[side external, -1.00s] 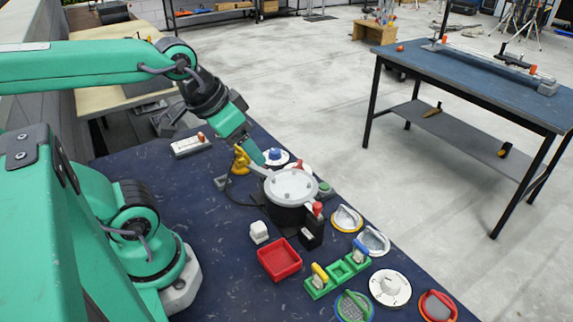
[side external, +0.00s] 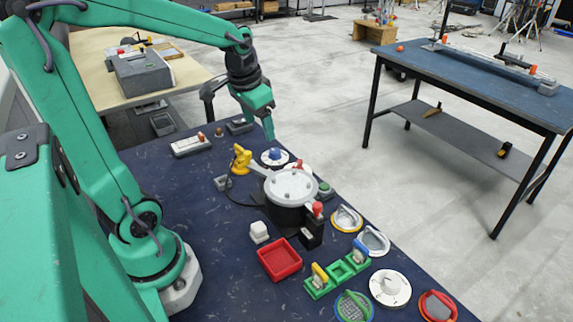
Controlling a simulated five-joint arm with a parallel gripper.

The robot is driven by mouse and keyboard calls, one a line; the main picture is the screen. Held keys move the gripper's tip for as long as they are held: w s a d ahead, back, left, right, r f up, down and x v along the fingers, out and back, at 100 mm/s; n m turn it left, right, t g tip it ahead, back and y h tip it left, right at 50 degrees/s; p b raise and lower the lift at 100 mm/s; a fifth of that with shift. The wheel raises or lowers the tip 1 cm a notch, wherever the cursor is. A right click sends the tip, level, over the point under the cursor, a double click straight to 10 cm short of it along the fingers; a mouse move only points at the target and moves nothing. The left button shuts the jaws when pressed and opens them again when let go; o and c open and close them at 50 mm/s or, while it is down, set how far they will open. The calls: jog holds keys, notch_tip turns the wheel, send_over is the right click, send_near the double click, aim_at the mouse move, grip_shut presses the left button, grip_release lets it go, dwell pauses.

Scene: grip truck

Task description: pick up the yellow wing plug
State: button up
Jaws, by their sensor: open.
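The yellow wing plug (side external: 320,273) stands upright in the left end of the green rack (side external: 337,269), at the front of the blue table. A blue-topped plug (side external: 360,249) stands at the rack's other end, with an empty-looking socket between them. My gripper (side external: 268,132) points down near the table's far edge, well behind the rack and apart from the plug. It is open and nothing shows between its fingers. The gap between the fingers is hard to make out.
A black pot with a grey lid (side external: 291,187) stands between my gripper and the rack. A red tray (side external: 279,259) and white block (side external: 259,232) lie left of the rack, round dials (side external: 390,287) right. A yellow upright object (side external: 241,158) stands behind the pot.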

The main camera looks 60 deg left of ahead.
jog(key=w+a+f+g, duration=0.2)
jog(key=a+f, duration=0.4)
jog(key=a, duration=0.3)
jog(key=h, duration=0.1)
send_over(241, 155)
jog(key=a, duration=0.1)
jog(key=shift+n+g, duration=0.3)
jog(key=f, duration=0.6)
jog(key=shift+w+a, duration=0.2)
jog(key=shift+w, duration=0.15)
jog(key=shift+f, duration=3.9)
jog(key=c, duration=1.1)
